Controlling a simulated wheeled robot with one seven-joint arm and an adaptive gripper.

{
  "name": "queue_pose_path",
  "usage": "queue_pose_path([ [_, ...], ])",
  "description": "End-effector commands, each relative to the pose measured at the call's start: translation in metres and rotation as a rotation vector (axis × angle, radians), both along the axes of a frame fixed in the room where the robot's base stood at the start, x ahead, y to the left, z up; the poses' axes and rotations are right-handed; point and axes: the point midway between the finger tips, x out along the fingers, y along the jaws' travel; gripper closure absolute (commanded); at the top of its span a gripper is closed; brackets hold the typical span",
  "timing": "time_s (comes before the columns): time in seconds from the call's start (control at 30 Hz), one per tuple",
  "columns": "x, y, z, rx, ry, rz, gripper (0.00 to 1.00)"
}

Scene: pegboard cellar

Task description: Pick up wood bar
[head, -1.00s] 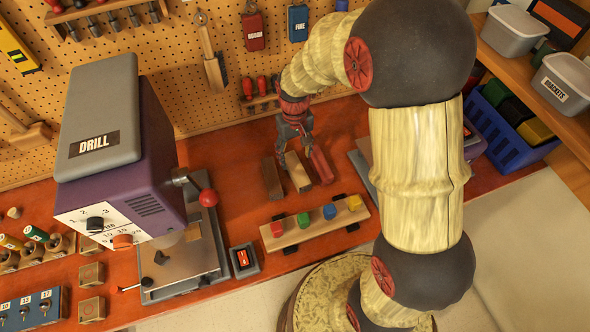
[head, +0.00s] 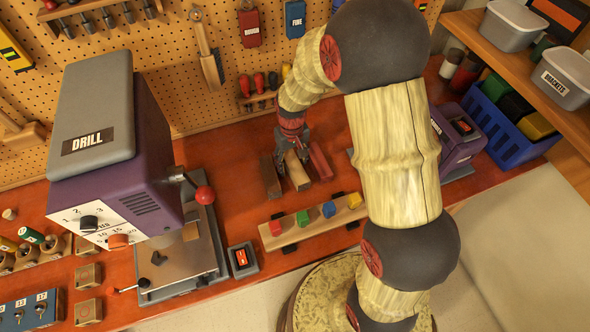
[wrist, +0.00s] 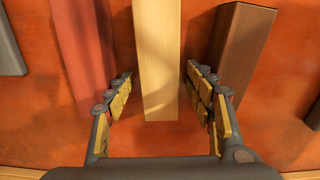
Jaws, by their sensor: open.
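A pale wood bar (head: 298,172) lies on the orange-red bench top between a dark brown bar (head: 271,176) and a red bar (head: 320,162). My gripper (head: 294,158) is low over the far part of the pale bar. In the wrist view the pale bar (wrist: 158,60) runs between the open fingers of my gripper (wrist: 158,98), with a gap on each side. The red bar (wrist: 83,50) is to the left and the brown bar (wrist: 240,60) to the right, close to the fingers. The exact height of the fingertips is hard to tell.
A block board (head: 312,220) with coloured pieces lies in front of the bars. A purple drill press (head: 120,170) stands to the left. A blue crate (head: 510,140) and a purple machine (head: 458,135) are to the right. A pegboard (head: 160,60) is behind.

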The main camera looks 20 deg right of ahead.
Motion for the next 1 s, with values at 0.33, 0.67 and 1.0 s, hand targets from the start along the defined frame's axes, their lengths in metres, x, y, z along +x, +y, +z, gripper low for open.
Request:
queue_pose_path([
  [0.33,-0.0001,0.0000,0.0007,0.000,0.000,0.000,0.60],
  [0.67,-0.0001,0.0000,0.0007,0.000,0.000,0.000,0.78],
  [1.0,-0.0002,0.0000,0.0007,0.000,0.001,0.000,0.98],
])
